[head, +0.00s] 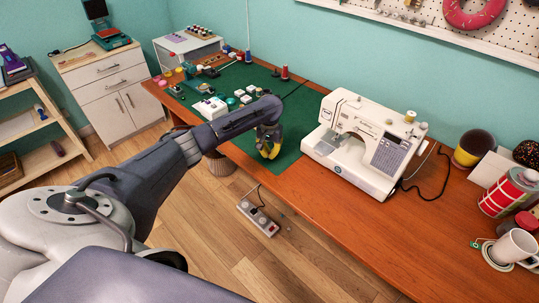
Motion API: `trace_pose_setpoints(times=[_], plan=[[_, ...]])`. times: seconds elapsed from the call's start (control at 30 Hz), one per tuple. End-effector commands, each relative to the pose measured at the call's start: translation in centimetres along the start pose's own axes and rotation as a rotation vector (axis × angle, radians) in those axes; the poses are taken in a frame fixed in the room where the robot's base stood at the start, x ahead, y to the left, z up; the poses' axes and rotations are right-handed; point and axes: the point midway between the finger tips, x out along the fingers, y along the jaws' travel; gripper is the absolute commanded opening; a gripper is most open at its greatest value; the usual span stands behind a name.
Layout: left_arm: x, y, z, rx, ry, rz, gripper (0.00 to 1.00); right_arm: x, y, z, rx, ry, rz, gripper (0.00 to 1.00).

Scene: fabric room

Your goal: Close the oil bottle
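I cannot pick out the oil bottle or its cap with certainty. A small blue-and-white upright item (248,57) at the back of the green cutting mat (300,105) may be a bottle, but it is too small to tell. My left gripper (268,150) points down over the front edge of the mat, in front of that item and left of the sewing machine. Its yellow-marked fingers are seen too small to tell whether they are open or hold anything. My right gripper is not in view.
A white sewing machine (365,140) stands right of my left gripper. Several spools and small boxes (210,108) lie on the mat's left part. A mug (514,247) and a red-and-white can (508,192) stand at the right. The wooden table's (420,228) front right is clear.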

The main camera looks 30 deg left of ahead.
Motion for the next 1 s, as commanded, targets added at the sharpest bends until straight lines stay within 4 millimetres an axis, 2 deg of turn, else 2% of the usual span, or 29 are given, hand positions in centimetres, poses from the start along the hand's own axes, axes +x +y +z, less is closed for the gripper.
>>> trace_pose_setpoints(times=[0.27, 0.43, 1.0], plan=[[-1.1, 0.0, -0.1, -0.001, 0.003, 0.001, 0.00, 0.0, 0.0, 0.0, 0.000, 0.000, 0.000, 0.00], [-3.1, -0.1, -0.1, 0.001, 0.003, 0.000, 0.00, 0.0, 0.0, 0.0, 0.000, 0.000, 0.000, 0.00], [-15.7, 0.0, -0.1, 0.001, 0.004, 0.000, 0.00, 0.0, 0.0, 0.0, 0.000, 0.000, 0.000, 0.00]])
